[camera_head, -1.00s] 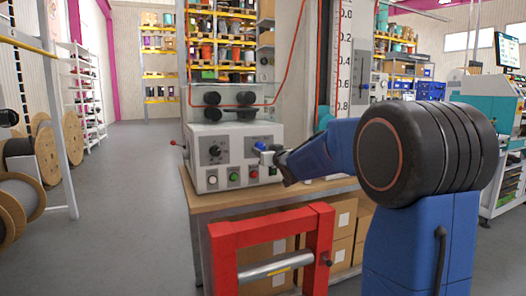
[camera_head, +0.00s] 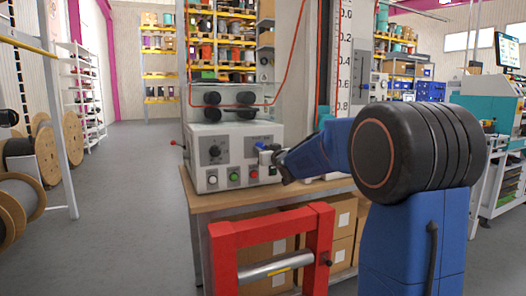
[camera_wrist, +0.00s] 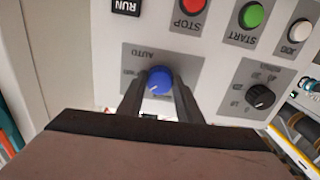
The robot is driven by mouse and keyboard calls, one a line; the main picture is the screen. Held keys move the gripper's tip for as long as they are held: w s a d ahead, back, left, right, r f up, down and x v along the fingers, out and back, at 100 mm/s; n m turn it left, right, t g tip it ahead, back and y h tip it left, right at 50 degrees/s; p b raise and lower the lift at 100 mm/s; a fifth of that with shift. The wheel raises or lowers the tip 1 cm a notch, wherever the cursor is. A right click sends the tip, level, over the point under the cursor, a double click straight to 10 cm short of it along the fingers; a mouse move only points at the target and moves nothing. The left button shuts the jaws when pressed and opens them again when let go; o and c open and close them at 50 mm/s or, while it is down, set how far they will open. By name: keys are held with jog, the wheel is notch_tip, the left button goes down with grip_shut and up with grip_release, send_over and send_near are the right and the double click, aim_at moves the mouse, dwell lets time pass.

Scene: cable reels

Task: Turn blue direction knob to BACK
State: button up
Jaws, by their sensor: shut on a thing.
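The blue knob (camera_wrist: 159,78) is on a grey plate of the control panel, seen upside down in the wrist view. Lettering reading AUTO stands beside it, with a smaller, unreadable mark at its left. My gripper (camera_wrist: 159,88) has one dark finger on each side of the knob and is shut on it. In the head view my gripper (camera_head: 267,157) reaches the right part of the front of the grey-white control box (camera_head: 207,178). The knob is hard to make out there, and its exact pointer direction cannot be read.
A red stop button (camera_wrist: 193,8), a green start button (camera_wrist: 252,15), a white button (camera_wrist: 299,30) and a black knob (camera_wrist: 260,97) are near on the panel. A red frame (camera_head: 222,256) stands before the wooden table (camera_head: 212,203).

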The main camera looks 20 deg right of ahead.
jog(key=shift+n, duration=4.2)
jog(key=o, duration=1)
jog(key=s, duration=1.7)
jog(key=shift+s, duration=0.2)
